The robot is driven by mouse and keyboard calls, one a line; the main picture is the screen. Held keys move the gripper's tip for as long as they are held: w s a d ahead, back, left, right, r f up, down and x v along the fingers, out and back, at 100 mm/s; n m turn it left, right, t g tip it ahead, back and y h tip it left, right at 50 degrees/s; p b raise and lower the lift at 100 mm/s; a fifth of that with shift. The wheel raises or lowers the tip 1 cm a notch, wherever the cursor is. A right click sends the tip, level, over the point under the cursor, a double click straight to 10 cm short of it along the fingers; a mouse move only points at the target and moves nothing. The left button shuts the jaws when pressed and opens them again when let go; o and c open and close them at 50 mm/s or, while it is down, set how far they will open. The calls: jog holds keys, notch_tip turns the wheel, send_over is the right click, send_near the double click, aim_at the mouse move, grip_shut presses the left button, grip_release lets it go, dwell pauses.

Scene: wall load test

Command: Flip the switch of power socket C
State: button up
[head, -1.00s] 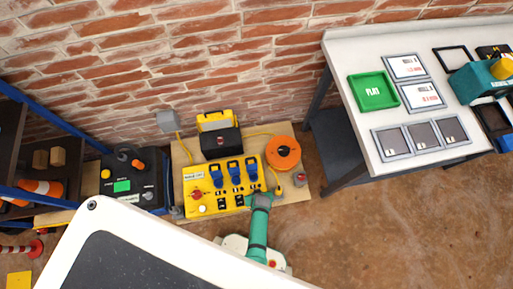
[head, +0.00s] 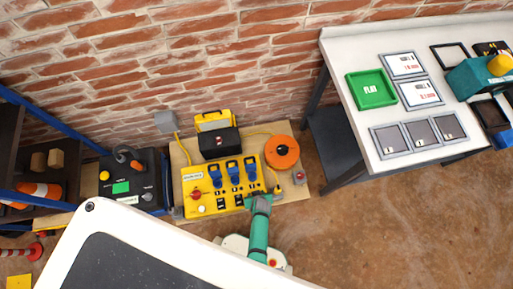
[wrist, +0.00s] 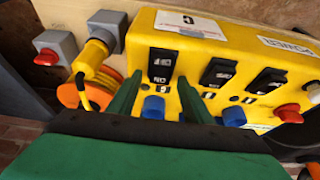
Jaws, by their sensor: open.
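The yellow power box (head: 190,208) sits on a wooden board by the brick wall, with three blue sockets in a row and black switches below them. My gripper (head: 254,197) is at the box's right end and hides the rightmost switch in the head view. In the wrist view my gripper (wrist: 160,77) is open, its green fingers on either side of the leftmost black switch (wrist: 162,64). A blue socket (wrist: 153,107) lies between the fingers, nearer the palm. Two more switches, a middle one (wrist: 218,72) and a right one (wrist: 266,81), stand clear. I cannot tell whether the fingers touch the box.
A yellow plug (wrist: 92,65) with a cable and a grey box with a red button (wrist: 47,58) are close to the left finger. An orange cable reel (head: 282,152) and a black-and-yellow case (head: 218,142) stand behind. A white table (head: 360,130) is right.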

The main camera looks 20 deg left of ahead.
jog(key=v, duration=1)
jog(key=shift+r, duration=0.25)
jog(key=shift+s, duration=0.15)
jog(key=s+d+r+m+t+h, duration=0.1)
jog(key=r+t, duration=0.3)
jog(key=r, duration=1.1)
jog(key=s+d+r+m+t, duration=0.3)
jog(key=s+r, duration=0.1)
jog(key=r, duration=1.1)
jog(key=s+d+r+m+t+h, duration=0.1)
jog(key=s+d+r+m+t, duration=0.1)
jog(key=r, duration=1.3)
jog(key=d+t, duration=0.1)
jog(key=t, duration=0.1)
jog(key=shift+s+r+m+t+h, duration=0.3)
jog(key=shift+s+r, duration=0.1)
jog(key=c, duration=0.4)
jog(key=shift+o, duration=0.2)
jog(key=shift+d, duration=0.1)
